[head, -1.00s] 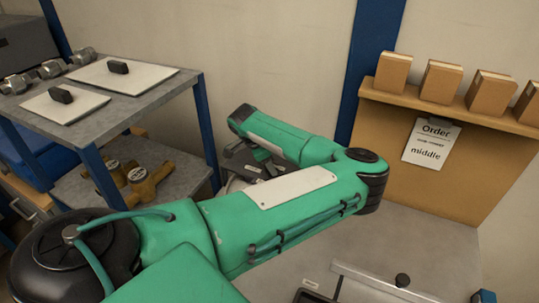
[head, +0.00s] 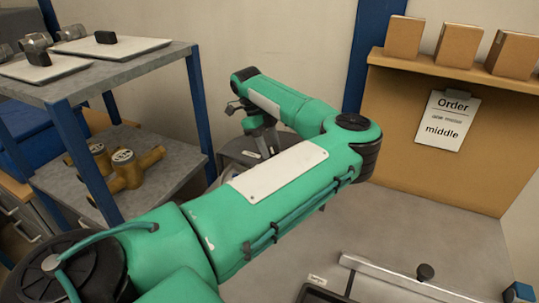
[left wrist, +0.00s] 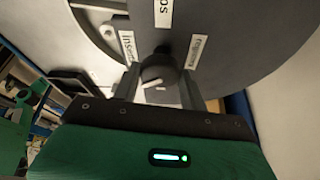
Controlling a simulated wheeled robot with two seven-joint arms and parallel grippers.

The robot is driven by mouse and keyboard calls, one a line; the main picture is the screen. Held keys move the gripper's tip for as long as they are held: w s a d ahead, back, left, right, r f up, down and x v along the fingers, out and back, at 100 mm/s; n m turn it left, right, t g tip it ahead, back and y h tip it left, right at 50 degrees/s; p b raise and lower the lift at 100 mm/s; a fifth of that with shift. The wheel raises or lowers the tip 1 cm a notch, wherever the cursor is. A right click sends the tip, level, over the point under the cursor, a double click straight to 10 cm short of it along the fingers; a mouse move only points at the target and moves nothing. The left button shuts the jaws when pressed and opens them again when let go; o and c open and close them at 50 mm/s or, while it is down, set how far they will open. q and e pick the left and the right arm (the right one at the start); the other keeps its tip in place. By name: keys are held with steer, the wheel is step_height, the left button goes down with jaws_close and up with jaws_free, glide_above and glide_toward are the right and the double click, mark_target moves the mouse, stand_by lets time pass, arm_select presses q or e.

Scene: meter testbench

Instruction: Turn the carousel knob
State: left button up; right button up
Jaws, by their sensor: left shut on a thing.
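The carousel knob (left wrist: 158,66) is small, black and rounded, with a white mark, in the left wrist view. It stands on the face of a large dark grey round carousel (left wrist: 230,45) bearing white labels. My left gripper (left wrist: 158,84) is shut on the knob, with one finger on each side. In the head view my left gripper (head: 263,140) points down behind my green forearm. The carousel and knob are mostly hidden there by my arm. My right gripper is not in view.
A metal rack (head: 100,88) with white trays and brass meters stands at the left. At the right, cardboard boxes (head: 458,45) line a shelf above an order sheet (head: 443,120) reading "middle".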

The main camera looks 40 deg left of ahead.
arm_select(q)
steer(key=m+g+b, duration=0.1)
steer(key=m, duration=0.2)
steer(key=shift+w+f+b, duration=0.1)
steer(key=shift+w+b, duration=0.05)
steer(key=shift+b, duration=0.25)
steer(key=shift+m+g+b, duration=0.4)
steer(key=shift+m+b, duration=0.15)
steer(key=shift+m, duration=0.55)
steer(key=shift+m+g+y+b, duration=0.3)
steer(key=shift+m+g+b, duration=0.1)
steer(key=shift+m, duration=0.6)
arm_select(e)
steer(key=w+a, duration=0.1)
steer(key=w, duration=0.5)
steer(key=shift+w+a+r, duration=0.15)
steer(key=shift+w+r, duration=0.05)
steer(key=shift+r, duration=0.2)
arm_select(q)
steer(key=o, duration=1)
steer(key=v, duration=1.4)
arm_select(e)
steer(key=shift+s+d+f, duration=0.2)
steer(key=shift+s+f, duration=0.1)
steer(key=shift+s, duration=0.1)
